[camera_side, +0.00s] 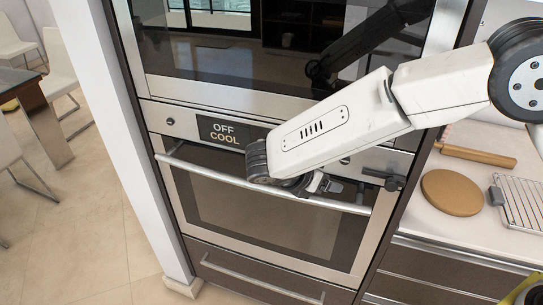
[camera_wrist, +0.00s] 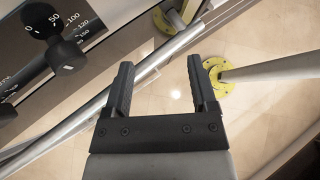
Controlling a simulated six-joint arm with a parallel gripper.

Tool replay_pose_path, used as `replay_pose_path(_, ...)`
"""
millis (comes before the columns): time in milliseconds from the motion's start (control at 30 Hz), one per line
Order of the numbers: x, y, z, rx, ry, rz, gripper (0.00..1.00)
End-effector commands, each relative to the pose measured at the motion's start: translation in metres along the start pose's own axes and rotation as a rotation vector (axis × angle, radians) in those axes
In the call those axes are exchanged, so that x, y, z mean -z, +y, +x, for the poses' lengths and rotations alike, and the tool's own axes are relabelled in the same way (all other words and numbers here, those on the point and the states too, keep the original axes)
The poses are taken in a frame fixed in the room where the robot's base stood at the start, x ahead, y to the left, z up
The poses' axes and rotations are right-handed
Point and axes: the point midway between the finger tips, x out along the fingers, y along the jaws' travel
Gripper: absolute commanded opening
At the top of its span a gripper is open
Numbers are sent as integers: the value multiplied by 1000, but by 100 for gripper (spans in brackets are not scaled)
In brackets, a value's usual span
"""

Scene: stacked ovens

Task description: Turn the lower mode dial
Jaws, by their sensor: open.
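The lower oven's control panel (camera_side: 185,128) carries a display (camera_side: 222,133) reading "OFF COOL". A black dial with a bar grip (camera_side: 390,180) stands out at the panel's right end. In the wrist view, a black knob (camera_wrist: 66,56) beside printed numbers such as 50 and 100 shows at the upper left; I cannot tell whether it is the mode dial. My gripper (camera_wrist: 160,62) is open and empty, with the knob off to its left. In the side view, my gripper (camera_side: 322,185) is by the oven front, left of the dial; my wrist hides part of the panel.
The lower oven's bar handle (camera_side: 215,174) runs close to my gripper, and it crosses the wrist view (camera_wrist: 85,115) diagonally. A glossy upper oven (camera_side: 225,62) sits above. A counter at right holds a round board (camera_side: 452,192), rolling pin (camera_side: 475,154) and wire rack (camera_side: 520,200).

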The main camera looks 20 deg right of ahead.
Motion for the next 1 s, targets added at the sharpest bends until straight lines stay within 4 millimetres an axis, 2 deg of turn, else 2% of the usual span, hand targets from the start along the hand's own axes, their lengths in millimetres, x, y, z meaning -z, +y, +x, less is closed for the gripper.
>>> replay_pose_path(200, 10, 41, -20, -161, -238, -62, 74)
replay_pose_path(533, 33, 92, -62, -422, -563, -64, 74)
replay_pose_path(700, 43, 105, -80, -522, -666, -48, 74)
replay_pose_path(1000, 47, 110, -87, -561, -705, -40, 74)
